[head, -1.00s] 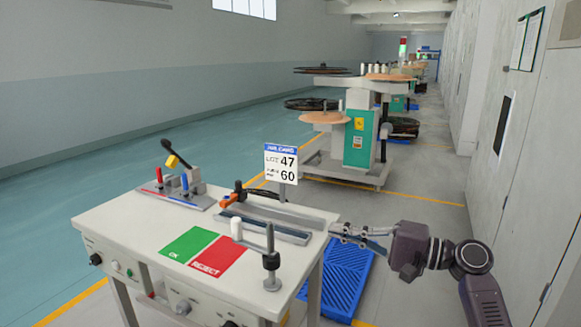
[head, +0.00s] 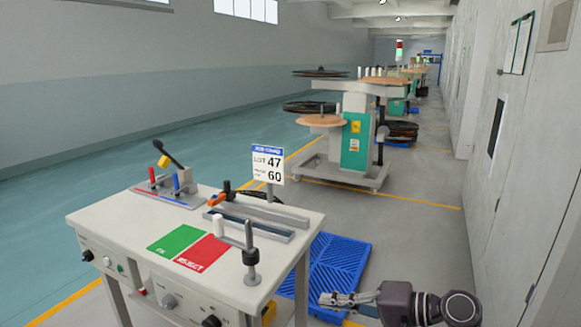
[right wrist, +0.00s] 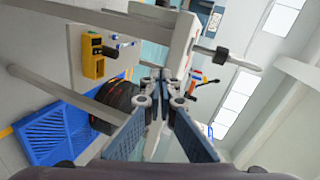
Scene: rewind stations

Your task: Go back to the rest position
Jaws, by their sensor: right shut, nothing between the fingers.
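My right gripper (head: 324,299) is shut and empty. It is low, to the right of the white workbench, apart from it, and in the picture it overlaps the front of the blue pallet (head: 338,262). In the right wrist view its two grey fingers (right wrist: 160,88) come together at their tips with nothing between them. My left gripper and left arm are not in view.
The white workbench (head: 120,222) bears a green OK field (head: 175,241), a red REJECT field (head: 203,252), a metal post (head: 251,262) and a job sign (head: 267,164). A rewind station (head: 355,140) stands behind. A wall with doors (head: 520,170) bounds the right side.

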